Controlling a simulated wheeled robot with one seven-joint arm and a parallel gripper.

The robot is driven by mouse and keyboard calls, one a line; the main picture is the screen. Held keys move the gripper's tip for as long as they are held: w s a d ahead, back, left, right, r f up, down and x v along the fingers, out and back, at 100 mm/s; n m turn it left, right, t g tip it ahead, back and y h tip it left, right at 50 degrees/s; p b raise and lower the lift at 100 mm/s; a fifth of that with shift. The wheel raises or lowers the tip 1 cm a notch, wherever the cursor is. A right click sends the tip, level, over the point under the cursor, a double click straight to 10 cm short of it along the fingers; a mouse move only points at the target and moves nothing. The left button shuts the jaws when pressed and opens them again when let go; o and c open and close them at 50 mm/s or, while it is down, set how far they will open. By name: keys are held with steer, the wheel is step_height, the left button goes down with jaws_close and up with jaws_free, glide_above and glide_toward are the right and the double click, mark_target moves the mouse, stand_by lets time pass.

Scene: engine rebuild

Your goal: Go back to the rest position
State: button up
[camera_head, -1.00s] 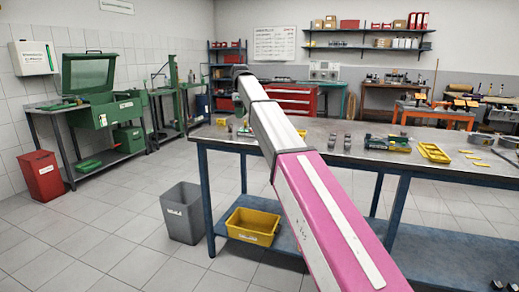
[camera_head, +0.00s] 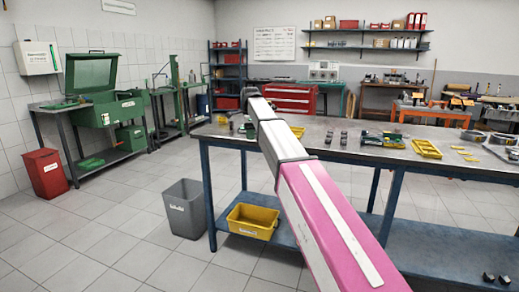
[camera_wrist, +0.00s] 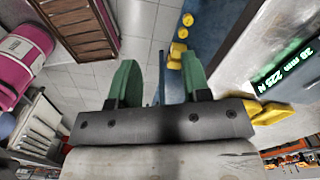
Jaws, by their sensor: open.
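My arm reaches out over the left part of the metal-topped workbench (camera_head: 345,148) in the head view. In the head view my gripper is not clearly visible behind the arm's far end. In the wrist view my gripper (camera_wrist: 158,82) shows two green fingers set well apart. Nothing is between them; grey floor tiles and a blue surface show beyond.
Small dark parts, a green-and-yellow item (camera_head: 384,141) and a yellow tray (camera_head: 426,149) lie on the bench. A grey bin (camera_head: 184,212) stands left of it. A yellow bin (camera_head: 252,222) sits on its lower shelf.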

steer(key=s+d+f+n, duration=0.4)
steer(key=s+d+f, duration=0.25)
steer(key=f, duration=0.45)
steer(key=s+d+f+n, duration=0.45)
steer(key=s+f, duration=0.25)
steer(key=f, duration=0.3)
steer(key=s+d+f+n, duration=0.3)
steer(key=s+d+f, duration=0.4)
steer(key=f, duration=0.4)
steer(key=s+d+f+n, duration=0.2)
steer(key=s+f+n, duration=0.1)
steer(key=s, duration=0.3)
steer(key=s+d+f+n, duration=0.3)
steer(key=s+f, duration=0.2)
steer(key=s, duration=0.2)
